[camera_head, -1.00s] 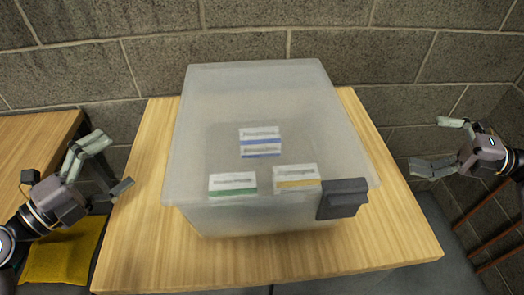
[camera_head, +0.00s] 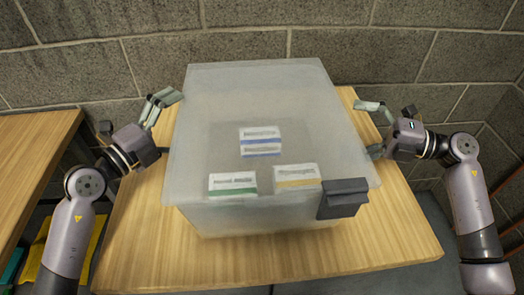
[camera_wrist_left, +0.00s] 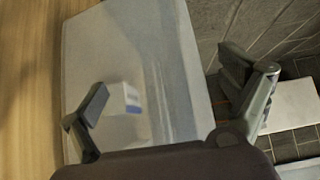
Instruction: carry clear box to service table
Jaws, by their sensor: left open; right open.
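The clear box (camera_head: 255,100) is a large translucent lidded bin with a dark latch (camera_head: 342,198) at its front right corner. It sits on a wooden table, with several small labelled packs showing through it. It also shows in the left wrist view (camera_wrist_left: 150,50). My left gripper (camera_head: 168,125) is open close to the box's left side, and the box lies partly between its fingers in the wrist view. My right gripper (camera_head: 376,128) is open beside the box's right side. Contact between fingers and box cannot be told.
The wooden table (camera_head: 130,235) has bare strips around the box. Another wooden table (camera_head: 30,150) stands at the left, with a yellow item (camera_head: 30,262) low beside it. A grey block wall (camera_head: 260,40) closes off the back.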

